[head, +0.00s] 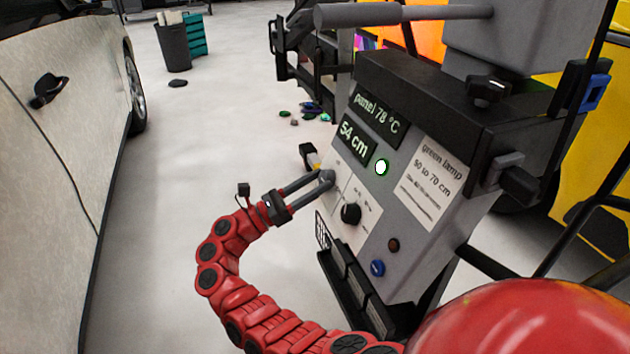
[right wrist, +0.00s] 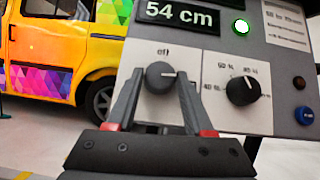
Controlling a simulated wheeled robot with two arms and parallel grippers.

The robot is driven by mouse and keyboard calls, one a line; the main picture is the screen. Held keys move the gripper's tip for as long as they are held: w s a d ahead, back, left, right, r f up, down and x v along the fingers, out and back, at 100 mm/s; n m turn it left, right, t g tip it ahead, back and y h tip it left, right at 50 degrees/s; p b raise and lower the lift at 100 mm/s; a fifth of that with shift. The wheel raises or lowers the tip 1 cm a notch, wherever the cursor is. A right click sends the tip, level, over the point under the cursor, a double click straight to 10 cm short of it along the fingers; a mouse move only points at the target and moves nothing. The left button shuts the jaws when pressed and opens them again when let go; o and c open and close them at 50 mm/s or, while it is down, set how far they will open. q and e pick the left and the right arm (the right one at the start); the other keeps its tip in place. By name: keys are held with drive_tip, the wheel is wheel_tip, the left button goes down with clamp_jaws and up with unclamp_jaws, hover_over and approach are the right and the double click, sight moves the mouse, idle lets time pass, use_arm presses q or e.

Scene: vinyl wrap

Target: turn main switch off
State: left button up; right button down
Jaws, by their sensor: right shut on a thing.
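The main switch is a dark grey round knob (right wrist: 160,76) on a white plate, with the word "off" above it. Its pale pointer mark points to the right in the right wrist view, not up at "off". My right gripper (right wrist: 161,88) is shut on this knob, one finger on each side. In the head view the gripper (head: 326,178) reaches the left part of the grey control panel (head: 407,262), and its fingertips partly hide the knob. My left gripper is not in view.
A second black knob (head: 351,213), a lit green lamp (head: 381,167), a blue button (head: 377,268) and displays reading "panel 78 °C" and "54 cm" (head: 354,138) share the panel. A pale car (head: 50,180) stands left. Open floor (head: 165,200) lies between.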

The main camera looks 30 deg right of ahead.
drive_tip(key=shift+s+r+n+t+p, duration=0.1)
drive_tip(key=shift+s+n+t+p, duration=0.1)
drive_tip(key=shift+n+t+p, duration=0.75)
drive_tip(key=n+t+y+p, duration=0.1)
drive_tip(key=n+t+p, duration=0.2)
drive_tip(key=n, duration=0.1)
drive_tip(key=n+t+y+p, duration=0.1)
drive_tip(key=n+t+p, duration=0.2)
drive_tip(key=n, duration=0.1)
drive_tip(key=s+r+n+t+y+p, duration=0.1)
drive_tip(key=n+t+p, duration=0.2)
drive_tip(key=n, duration=0.1)
drive_tip(key=shift+r+n, duration=0.1)
drive_tip(key=shift+n, duration=0.25)
drive_tip(key=n+y+p, duration=0.2)
drive_tip(key=p, duration=0.2)
drive_tip(key=n+t+y+p, duration=0.1)
drive_tip(key=n+y+p, duration=0.1)
drive_tip(key=n+p, duration=0.1)
drive_tip(key=n+t+y+p, duration=0.1)
drive_tip(key=n+p, duration=0.1)
drive_tip(key=p, duration=0.4)
drive_tip(key=shift+s+d+r+y, duration=0.15)
drive_tip(key=shift+r+y, duration=0.2)
drive_tip(key=shift+y, duration=0.05)
drive_tip(key=shift+f+n+y+p, duration=0.25)
drive_tip(key=shift+n+y+p, duration=0.15)
drive_tip(key=shift+n+p, duration=0.45)
